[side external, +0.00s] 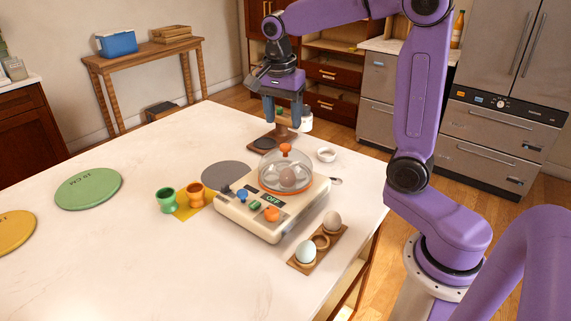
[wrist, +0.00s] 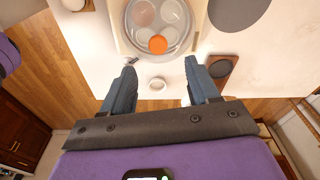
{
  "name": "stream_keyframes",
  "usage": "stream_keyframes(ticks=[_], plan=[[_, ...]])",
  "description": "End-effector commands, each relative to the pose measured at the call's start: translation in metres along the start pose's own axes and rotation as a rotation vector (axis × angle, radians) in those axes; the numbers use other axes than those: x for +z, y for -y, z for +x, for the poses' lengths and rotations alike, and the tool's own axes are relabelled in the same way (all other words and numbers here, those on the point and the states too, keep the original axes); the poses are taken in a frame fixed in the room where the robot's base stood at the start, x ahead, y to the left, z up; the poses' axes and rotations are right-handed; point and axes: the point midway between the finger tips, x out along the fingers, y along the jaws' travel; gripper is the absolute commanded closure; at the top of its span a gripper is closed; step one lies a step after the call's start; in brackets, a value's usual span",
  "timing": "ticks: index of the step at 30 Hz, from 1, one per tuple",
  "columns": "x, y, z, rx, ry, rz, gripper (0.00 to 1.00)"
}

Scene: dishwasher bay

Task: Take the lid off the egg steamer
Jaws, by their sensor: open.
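The egg steamer (side external: 254,222) is a cream box on the white table, with knobs and a display reading OFF. Its clear domed lid (side external: 272,174) with an orange knob (side external: 286,148) sits on top, and an egg shows through it. In the wrist view the lid (wrist: 186,40) and its orange knob (wrist: 158,44) are near the top, ahead of the fingertips. My gripper (side external: 283,118) is open and empty, above the table behind the steamer and apart from the lid. In the wrist view my gripper's fingers (wrist: 160,76) stand wide apart with nothing between them.
A wooden egg holder (side external: 321,242) with two eggs lies in front of the steamer. Green (side external: 166,199) and orange (side external: 196,194) egg cups stand at its left. A grey disc (side external: 226,174) lies behind them. A small white bowl (side external: 326,155) and a spoon (side external: 336,181) are at the back right.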

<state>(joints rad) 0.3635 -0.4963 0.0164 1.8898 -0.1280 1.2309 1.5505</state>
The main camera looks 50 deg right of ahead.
Motion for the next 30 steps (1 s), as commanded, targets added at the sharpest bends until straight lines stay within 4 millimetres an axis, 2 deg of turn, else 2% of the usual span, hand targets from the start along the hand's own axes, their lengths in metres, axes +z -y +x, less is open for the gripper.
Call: stream_keyframes(ticks=[3, 11, 19, 23, 29, 30], plan=[[0.000, 0.000, 0.016, 0.002, 0.000, -0.001, 0.40], [0.001, -0.001, 0.033, 0.002, 0.000, -0.001, 0.40], [0.004, -0.003, 0.068, 0.003, 0.000, -0.001, 0.40], [0.004, -0.003, 0.075, 0.001, 0.000, -0.001, 0.40], [0.004, -0.003, 0.076, -0.001, 0.000, -0.001, 0.40], [0.004, -0.003, 0.076, -0.001, 0.000, -0.001, 0.47]])
